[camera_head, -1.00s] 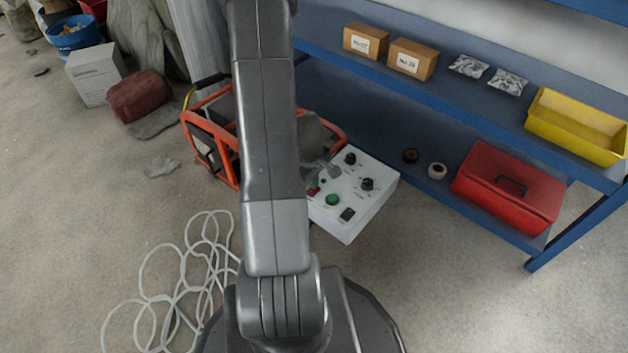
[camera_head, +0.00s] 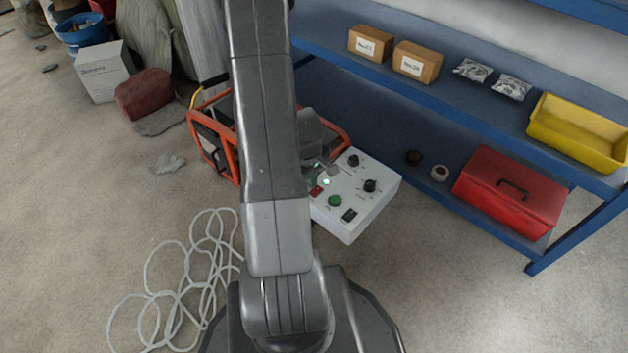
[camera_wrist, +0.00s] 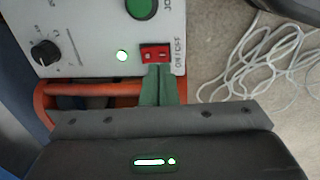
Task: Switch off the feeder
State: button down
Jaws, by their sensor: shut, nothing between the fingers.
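The feeder is a white control box (camera_head: 352,205) with black knobs and a green button, beside the orange frame. Its red rocker switch (camera_wrist: 155,53), marked ON/OFF, lies at the panel edge in the wrist view; it also shows small in the head view (camera_head: 316,191). My arm covers part of the box's left side in the head view.
The orange tube frame (camera_head: 215,130) stands behind the box. A blue shelf (camera_head: 440,95) with a red toolbox (camera_head: 510,195) and a yellow bin (camera_head: 580,130) is at right. A loose pale hose (camera_head: 175,290) lies on the floor at left.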

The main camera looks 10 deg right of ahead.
notch_tip(320, 180, up, 11)
jog(key=a+p, duration=0.1)
jog(key=p, duration=0.3)
jog(key=shift+s+f, duration=0.15)
jog(key=shift+s, duration=0.25)
jog(key=shift+d, duration=0.15)
